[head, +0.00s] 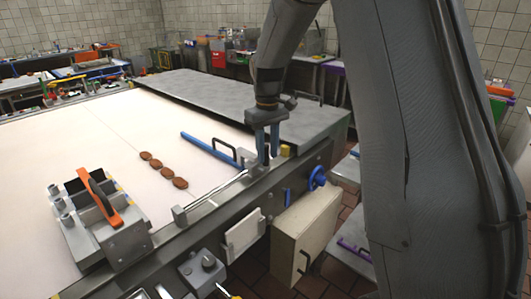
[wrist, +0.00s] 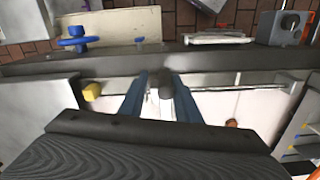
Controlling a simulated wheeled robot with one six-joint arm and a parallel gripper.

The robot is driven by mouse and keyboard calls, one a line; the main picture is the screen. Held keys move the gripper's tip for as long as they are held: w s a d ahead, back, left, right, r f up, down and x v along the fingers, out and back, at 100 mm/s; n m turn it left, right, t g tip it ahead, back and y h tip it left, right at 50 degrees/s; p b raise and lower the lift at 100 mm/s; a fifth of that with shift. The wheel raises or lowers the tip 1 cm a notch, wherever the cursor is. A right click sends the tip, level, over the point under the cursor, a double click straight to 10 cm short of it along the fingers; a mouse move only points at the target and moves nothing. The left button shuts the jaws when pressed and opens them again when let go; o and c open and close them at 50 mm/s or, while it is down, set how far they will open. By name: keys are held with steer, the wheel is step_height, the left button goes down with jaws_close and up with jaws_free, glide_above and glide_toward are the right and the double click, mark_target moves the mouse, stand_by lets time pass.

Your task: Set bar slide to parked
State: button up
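The bar slide shows in the head view as a grey carriage (head: 248,158) on a thin rail along the table's front edge, with a blue bar (head: 205,145) reaching inward across the pale surface. My gripper (head: 268,157) points down at the carriage's right side. The blue bar is hidden in the wrist view.
A yellow block (head: 285,151) sits by the rail's right end, and a grey block (head: 180,216) at its left. Brown round biscuits (head: 164,170) lie on the pale surface. A grey device with an orange handle (head: 98,200) stands left. A blue handwheel (head: 317,178) juts from the front.

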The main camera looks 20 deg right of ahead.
steer(key=shift+o, duration=0.2)
steer(key=shift+s+a, duration=0.1)
steer(key=shift+r, duration=0.3)
steer(key=shift+r+b, duration=1)
steer(key=shift+r, duration=2.6)
steer(key=s+f+m, duration=0.1)
steer(key=s+f, duration=0.3)
steer(key=s, duration=0.4)
steer(key=s+a+f+m, duration=0.1)
steer(key=s+f, duration=0.4)
steer(key=s, duration=0.3)
steer(key=s+a+f+m+t, duration=0.1)
steer(key=s+f, duration=0.3)
steer(key=s, duration=0.5)
steer(key=shift+f+m, duration=0.25)
steer(key=shift+m, duration=0.25)
